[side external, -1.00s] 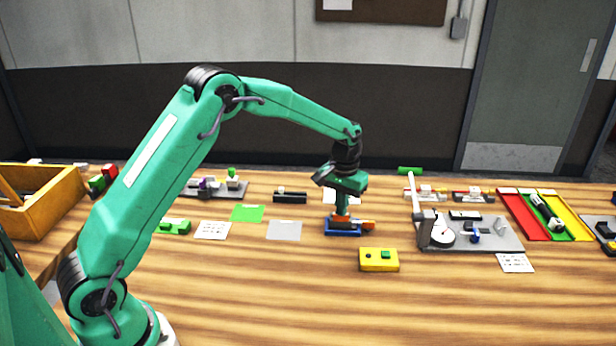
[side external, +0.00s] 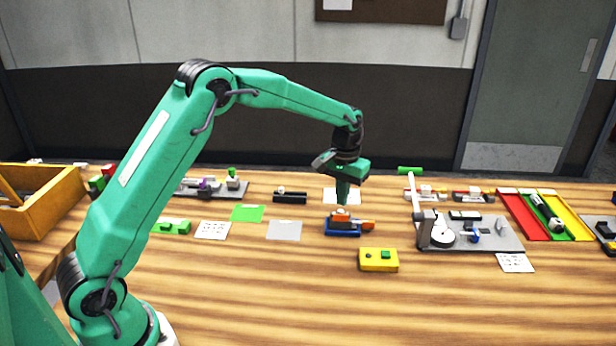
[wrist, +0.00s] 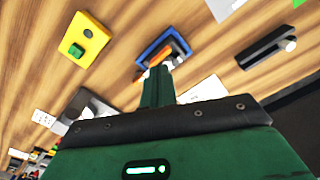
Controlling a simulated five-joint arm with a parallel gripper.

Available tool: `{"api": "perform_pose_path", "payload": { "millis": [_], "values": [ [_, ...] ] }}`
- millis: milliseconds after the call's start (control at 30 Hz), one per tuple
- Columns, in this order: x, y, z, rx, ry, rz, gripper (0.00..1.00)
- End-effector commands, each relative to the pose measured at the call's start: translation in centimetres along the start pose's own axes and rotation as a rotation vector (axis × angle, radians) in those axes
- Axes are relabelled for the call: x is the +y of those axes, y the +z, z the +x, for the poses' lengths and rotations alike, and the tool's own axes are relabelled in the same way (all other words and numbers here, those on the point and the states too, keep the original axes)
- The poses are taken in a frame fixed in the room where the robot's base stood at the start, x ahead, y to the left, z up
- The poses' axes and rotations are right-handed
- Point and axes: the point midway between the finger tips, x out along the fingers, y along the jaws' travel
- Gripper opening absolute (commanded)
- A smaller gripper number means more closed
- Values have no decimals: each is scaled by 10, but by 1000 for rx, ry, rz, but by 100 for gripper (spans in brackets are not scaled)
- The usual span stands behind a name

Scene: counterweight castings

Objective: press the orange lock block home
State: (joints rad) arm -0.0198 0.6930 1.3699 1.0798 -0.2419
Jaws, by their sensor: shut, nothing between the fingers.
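The blue fixture (side external: 343,231) lies on the table, below my gripper in the side view; it also shows in the wrist view (wrist: 153,50). Orange (side external: 341,217) shows low at the fixture's middle, apparently the lock block, with a paler spot on top. Another orange part (side external: 367,225) sticks out at the fixture's right end. In the wrist view the fingers partly cover the orange (wrist: 163,57), so how deep the block sits cannot be told. My gripper (side external: 342,203) is shut and empty, pointing down just above the orange; whether it touches cannot be told.
A yellow box with a green button (side external: 372,266) sits in front and right of the fixture. A grey plate with a white disc and upright post (side external: 480,244) stands to the right. A grey card (side external: 284,230) lies left. The front table is clear.

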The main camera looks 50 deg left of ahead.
Motion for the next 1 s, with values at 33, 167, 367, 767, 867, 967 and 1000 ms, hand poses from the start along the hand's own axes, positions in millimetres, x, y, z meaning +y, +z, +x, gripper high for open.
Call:
{"api": "perform_pose_path", "payload": {
  "millis": [33,167,367,767,867,967,1000],
  "values": [
    [0,0,-3,2,0,0,0],
    [0,-1,-10,3,1,0,0],
    [0,0,-20,3,1,0,0],
    [0,0,-36,2,1,0,0],
    [0,0,-37,2,0,0,0],
    [0,0,-37,1,0,0,0],
    [0,0,-37,2,0,0,0]
  ]
}}
